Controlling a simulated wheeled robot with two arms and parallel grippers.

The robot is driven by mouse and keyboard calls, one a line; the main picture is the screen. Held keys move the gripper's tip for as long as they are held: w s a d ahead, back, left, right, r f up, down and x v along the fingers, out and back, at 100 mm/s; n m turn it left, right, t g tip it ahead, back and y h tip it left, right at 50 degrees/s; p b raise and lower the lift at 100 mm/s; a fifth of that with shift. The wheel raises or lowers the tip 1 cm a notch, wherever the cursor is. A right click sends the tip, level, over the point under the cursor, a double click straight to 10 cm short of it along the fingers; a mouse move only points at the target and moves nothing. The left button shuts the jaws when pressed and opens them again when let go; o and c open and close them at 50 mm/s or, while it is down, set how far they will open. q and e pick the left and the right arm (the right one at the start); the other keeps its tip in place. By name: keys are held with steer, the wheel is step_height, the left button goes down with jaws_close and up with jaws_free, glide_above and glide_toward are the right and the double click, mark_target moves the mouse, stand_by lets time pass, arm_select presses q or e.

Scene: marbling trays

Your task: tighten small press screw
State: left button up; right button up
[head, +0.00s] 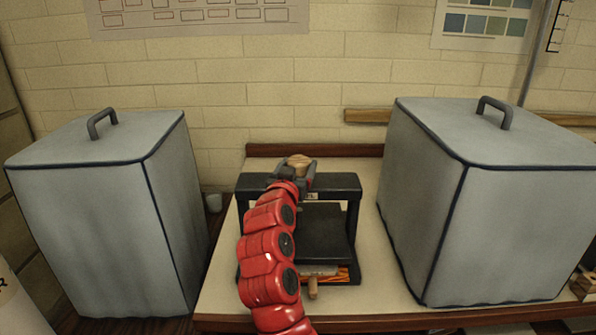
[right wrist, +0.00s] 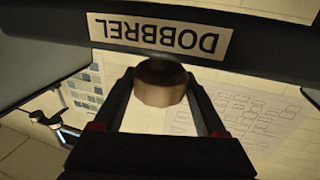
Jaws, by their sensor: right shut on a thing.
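The small press (head: 346,187) is a black frame standing on the table between two grey covered boxes. Its wooden screw knob (head: 299,160) sits on top of the crossbar. My right gripper (head: 300,176) is at the crossbar, shut on the knob; my red arm hides the left part of the press. In the right wrist view the knob (right wrist: 160,83) is between the two dark fingers (right wrist: 165,100), under the crossbar with an upside-down label "DOBBREL" (right wrist: 158,36). My left gripper is not in view.
A large grey covered box (head: 95,225) with a handle stands left, and another (head: 480,215) stands close on the right. The pale table top (head: 378,275) is bare beside the press.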

steer(key=shift+r, duration=0.1)
steer(key=o, duration=1.3)
steer(key=v, duration=1.7)
steer(key=shift+s+d+b, duration=0.1)
steer(key=shift+s+b, duration=0.05)
steer(key=shift+b, duration=0.15)
